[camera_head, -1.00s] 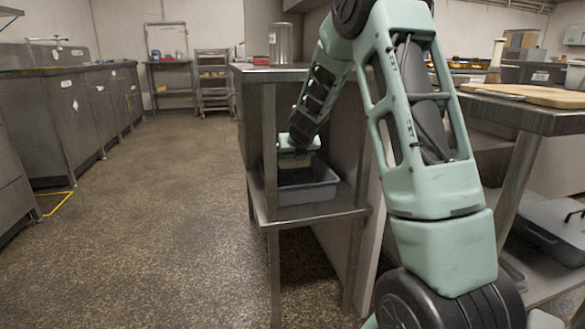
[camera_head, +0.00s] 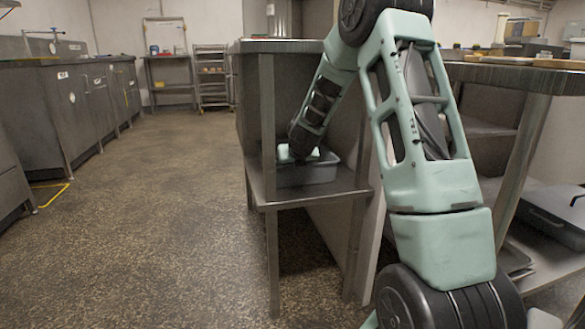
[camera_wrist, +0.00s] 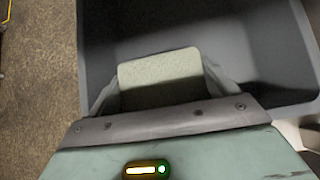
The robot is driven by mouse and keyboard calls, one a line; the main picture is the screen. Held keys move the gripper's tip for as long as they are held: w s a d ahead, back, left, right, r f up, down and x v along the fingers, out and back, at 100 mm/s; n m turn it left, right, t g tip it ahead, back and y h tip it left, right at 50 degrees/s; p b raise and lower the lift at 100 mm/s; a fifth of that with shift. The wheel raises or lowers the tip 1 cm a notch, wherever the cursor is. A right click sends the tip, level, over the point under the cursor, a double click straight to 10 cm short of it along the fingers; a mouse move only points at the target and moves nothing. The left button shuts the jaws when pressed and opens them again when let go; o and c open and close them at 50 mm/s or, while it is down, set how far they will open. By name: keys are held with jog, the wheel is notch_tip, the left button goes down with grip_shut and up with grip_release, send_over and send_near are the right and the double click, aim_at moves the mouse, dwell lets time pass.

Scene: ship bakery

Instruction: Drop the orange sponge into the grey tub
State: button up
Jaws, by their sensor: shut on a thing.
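The grey tub (camera_head: 308,176) sits on the lower shelf of a metal table in the head view. In the wrist view its dark grey wall and floor (camera_wrist: 268,45) fill much of the picture. A pale yellowish sponge (camera_wrist: 160,80), not clearly orange, is between the fingers of my gripper (camera_wrist: 163,92). My gripper is shut on it, with the tub's inside beyond it. I cannot tell whether the sponge touches the tub floor.
The metal table's top (camera_head: 285,46) is above the tub, and its front leg (camera_head: 267,130) stands just left of my arm. The lower shelf edge (camera_head: 315,202) runs in front of the tub. The speckled floor (camera_head: 150,220) to the left is clear.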

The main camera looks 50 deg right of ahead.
jog(key=shift+f+b, duration=0.6)
jog(key=shift+b, duration=0.25)
jog(key=o, duration=0.9)
jog(key=shift+c, duration=0.2)
jog(key=shift+r+p, duration=0.5)
jog(key=shift+p, duration=0.2)
jog(key=p+v, duration=0.3)
jog(key=v, duration=0.9)
jog(key=shift+r+p, duration=0.2)
jog(key=shift+p, duration=0.1)
